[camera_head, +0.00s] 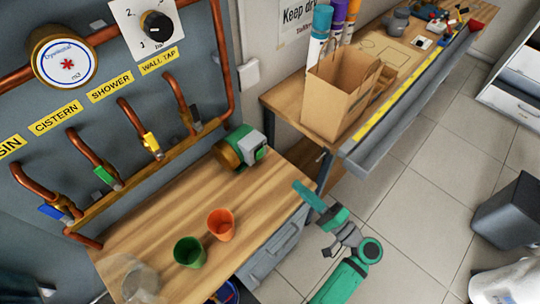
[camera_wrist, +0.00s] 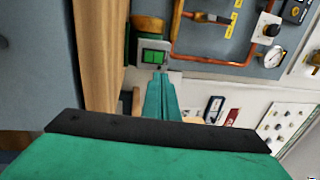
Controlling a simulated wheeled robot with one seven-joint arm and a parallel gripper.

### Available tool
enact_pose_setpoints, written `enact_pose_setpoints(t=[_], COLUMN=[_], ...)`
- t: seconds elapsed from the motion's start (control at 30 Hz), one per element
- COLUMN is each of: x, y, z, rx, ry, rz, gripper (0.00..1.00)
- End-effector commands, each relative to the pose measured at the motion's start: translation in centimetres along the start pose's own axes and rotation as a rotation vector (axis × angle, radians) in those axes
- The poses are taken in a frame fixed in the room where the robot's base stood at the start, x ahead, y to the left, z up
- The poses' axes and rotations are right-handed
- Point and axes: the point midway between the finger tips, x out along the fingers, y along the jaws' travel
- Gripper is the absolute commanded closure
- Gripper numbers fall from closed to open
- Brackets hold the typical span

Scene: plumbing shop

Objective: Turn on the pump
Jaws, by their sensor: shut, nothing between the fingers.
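The pump (camera_head: 240,147) is a green and brass unit with a grey box on its right side, at the back right corner of the wooden bench. In the wrist view the pump's grey box (camera_wrist: 137,56) shows a bright green two-part switch (camera_wrist: 153,57) facing me. My gripper (camera_head: 298,186) is shut and empty, right of the pump and beyond the bench edge in the head view. In the wrist view the tips of my gripper (camera_wrist: 160,76) appear just below the switch. I cannot tell the exact gap, but the head view shows them apart.
A green cup (camera_head: 189,252) and an orange cup (camera_head: 221,225) stand on the bench (camera_head: 150,235). Copper pipes with coloured valves and a black dial (camera_head: 156,25) are on the wall panel.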

Motion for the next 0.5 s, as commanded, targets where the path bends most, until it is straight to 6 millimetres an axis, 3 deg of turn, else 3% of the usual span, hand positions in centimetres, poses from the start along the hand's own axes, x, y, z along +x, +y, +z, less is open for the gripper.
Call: enact_pose_setpoints(t=[0.23,0.5], x=[1.5,6.3], y=[0.0,-0.1], z=[-0.1,-0.1], rx=[-0.001,-0.002], ry=[0.0,0.0], rz=[0.0,-0.001], gripper=[1.0,1.0])
